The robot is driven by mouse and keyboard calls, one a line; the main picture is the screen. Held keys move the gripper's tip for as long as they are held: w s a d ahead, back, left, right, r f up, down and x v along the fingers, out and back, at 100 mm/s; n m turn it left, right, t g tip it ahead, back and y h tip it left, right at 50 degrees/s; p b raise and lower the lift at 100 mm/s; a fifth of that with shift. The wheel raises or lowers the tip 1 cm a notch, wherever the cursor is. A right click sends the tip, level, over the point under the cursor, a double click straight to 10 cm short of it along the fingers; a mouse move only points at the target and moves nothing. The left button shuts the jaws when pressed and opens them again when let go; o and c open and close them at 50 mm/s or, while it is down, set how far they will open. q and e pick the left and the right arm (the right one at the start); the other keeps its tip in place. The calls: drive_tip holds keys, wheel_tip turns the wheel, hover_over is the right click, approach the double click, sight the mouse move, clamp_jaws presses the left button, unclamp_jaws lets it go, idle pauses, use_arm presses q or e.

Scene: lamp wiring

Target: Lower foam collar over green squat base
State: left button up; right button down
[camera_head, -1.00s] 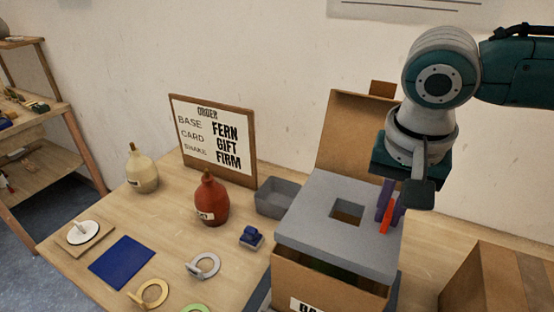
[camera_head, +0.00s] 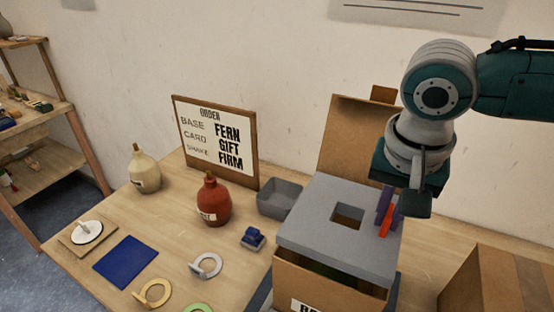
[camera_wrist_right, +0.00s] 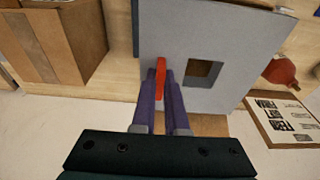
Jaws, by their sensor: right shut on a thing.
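The foam collar (camera_head: 318,217) is a grey square slab with a square hole through it. It also shows in the right wrist view (camera_wrist_right: 205,35). In the head view it sits over the open top of a cardboard box (camera_head: 325,283). My right gripper (camera_head: 385,212) has purple fingers shut on the red tab (camera_wrist_right: 160,78) at the collar's edge. A trace of green shows in the box's shadow under the collar's front edge; the rest of the green squat base is hidden. My left gripper is not in view.
A red bottle (camera_head: 211,202), a cream bottle (camera_head: 145,172), a grey bin (camera_head: 279,199) and an order sign (camera_head: 215,143) stand left of the box. Several rings and a blue mat (camera_head: 126,262) lie on the table. Another carton (camera_head: 497,287) stands at right.

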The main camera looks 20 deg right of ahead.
sight(382, 234)
idle(0.5)
drive_tip(key=shift+p, duration=0.45)
drive_tip(key=shift+p, duration=0.35)
drive_tip(key=shift+f, duration=0.2)
idle(0.6)
drive_tip(key=shift+f+b, duration=0.35)
drive_tip(key=shift+f, duration=0.2)
drive_tip(key=shift+f, duration=0.2)
drive_tip(key=shift+f+b, duration=0.3)
drive_tip(key=shift+f, duration=0.25)
drive_tip(key=shift+f, duration=0.25)
idle(0.4)
drive_tip(key=shift+f+b, duration=0.35)
drive_tip(key=shift+f, duration=0.15)
